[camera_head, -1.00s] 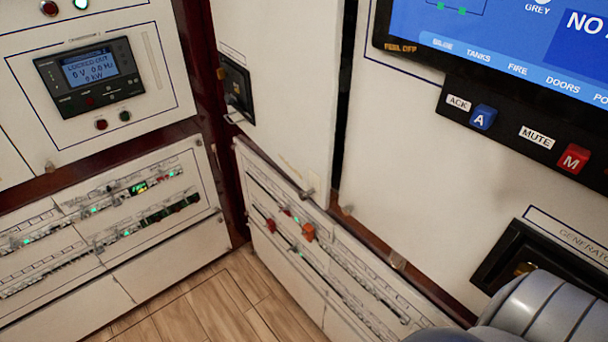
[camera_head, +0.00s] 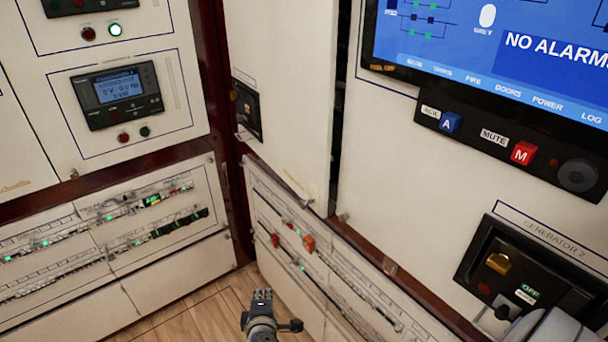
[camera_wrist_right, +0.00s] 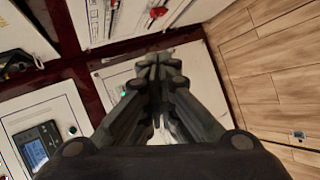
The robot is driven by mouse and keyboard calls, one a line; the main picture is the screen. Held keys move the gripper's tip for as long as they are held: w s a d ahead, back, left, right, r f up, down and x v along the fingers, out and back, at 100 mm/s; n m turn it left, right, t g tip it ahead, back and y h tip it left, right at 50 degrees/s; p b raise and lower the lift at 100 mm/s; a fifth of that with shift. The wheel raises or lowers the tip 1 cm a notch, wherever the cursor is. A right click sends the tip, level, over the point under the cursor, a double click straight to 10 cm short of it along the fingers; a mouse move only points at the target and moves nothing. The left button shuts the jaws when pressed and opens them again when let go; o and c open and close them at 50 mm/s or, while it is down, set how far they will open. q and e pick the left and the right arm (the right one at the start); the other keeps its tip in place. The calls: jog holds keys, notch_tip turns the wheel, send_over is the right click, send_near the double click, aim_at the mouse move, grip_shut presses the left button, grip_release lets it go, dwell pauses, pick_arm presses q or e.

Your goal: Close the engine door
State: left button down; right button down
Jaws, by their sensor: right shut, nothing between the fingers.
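A tall white panel (camera_head: 285,90), likely the engine door, stands in the middle of the head view. A black latch unit (camera_head: 246,108) is at its left edge, and a dark vertical gap runs along its right edge. I cannot tell how far it is open. My right gripper (camera_head: 263,295) is at the bottom of the head view, below the panel and in front of the low breaker rows, apart from the panel. In the right wrist view its fingers (camera_wrist_right: 158,65) are shut together and empty. My left gripper is not in view.
Low breaker rows (camera_head: 330,260) with red and orange switches run below the panel. More breaker rows (camera_head: 110,230) and a display unit (camera_head: 118,95) are at left. An alarm screen (camera_head: 490,50) and a generator 2 switch (camera_head: 520,270) are at right. Wooden floor (camera_head: 215,315) is clear.

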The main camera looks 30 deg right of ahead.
jog(key=d+r+m+t+h, duration=0.1)
jog(key=d+r+m+h, duration=0.2)
jog(key=r, duration=1.2)
jog(key=d+r+t+h, duration=0.1)
jog(key=d+r+h, duration=0.35)
jog(key=r, duration=1.05)
jog(key=p, duration=0.3)
send_near(309, 160)
jog(key=w+a, duration=0.1)
jog(key=w, duration=0.2)
jog(key=d+p, duration=0.2)
jog(key=d, duration=0.2)
jog(key=shift+s+d, duration=0.1)
